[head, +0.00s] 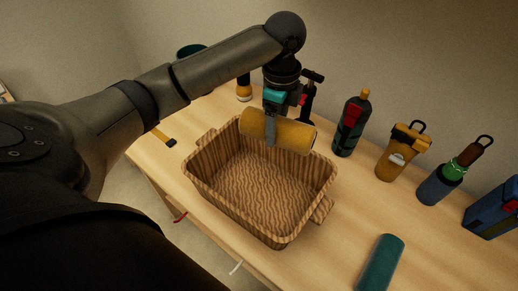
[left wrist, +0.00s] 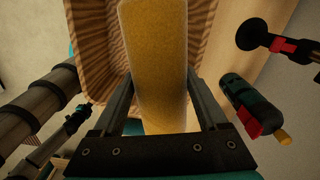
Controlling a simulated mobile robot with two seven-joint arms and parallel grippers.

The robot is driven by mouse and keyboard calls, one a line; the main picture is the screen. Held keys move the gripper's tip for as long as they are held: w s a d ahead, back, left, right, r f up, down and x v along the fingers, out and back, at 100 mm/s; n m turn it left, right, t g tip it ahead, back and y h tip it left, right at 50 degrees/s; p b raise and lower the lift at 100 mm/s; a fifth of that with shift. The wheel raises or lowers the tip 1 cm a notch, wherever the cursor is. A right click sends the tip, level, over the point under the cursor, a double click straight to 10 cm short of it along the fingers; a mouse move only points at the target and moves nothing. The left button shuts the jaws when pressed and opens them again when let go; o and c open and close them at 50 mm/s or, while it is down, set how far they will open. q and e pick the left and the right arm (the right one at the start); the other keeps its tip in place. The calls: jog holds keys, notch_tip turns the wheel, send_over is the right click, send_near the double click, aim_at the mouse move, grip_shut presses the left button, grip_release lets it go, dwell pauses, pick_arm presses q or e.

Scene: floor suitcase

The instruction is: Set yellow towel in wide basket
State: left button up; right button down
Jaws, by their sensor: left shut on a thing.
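The yellow towel (head: 285,134) is a rolled cylinder, held level by my left gripper (head: 271,136). The gripper is shut on its middle, above the far side of the wide basket (head: 229,203). In the left wrist view the towel (left wrist: 157,60) fills the space between the two fingers (left wrist: 160,105). The brown wicker basket is an open rectangle with a handle at each end, and it looks empty. Its wall (left wrist: 92,45) also shows behind the towel in the left wrist view. My right gripper is not clearly seen in either view.
A dark bottle with a red part (head: 350,124), a yellow canister (head: 400,152), a blue-green bottle (head: 441,184) and a blue box (head: 492,208) line the table's right back side. A teal roll (head: 381,264) lies at the front right. A yellow-handled tool (head: 163,136) lies left of the basket.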

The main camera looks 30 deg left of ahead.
pick_arm(q)
jog(key=shift+a+f+m, duration=0.5)
jog(key=shift+a+m, duration=0.25)
jog(key=shift+m, duration=0.35)
jog(key=shift+f, duration=0.25)
jog(key=b, duration=0.3)
send_over(268, 182)
notch_tip(268, 182, down, 16)
jog(key=shift+r, duration=0.15)
jog(key=shift+f+b, duration=0.6)
jog(key=shift+f, duration=1.3)
jog(key=shift+f, duration=0.2)
jog(key=o, duration=1.4)
jog(key=shift+r, duration=0.1)
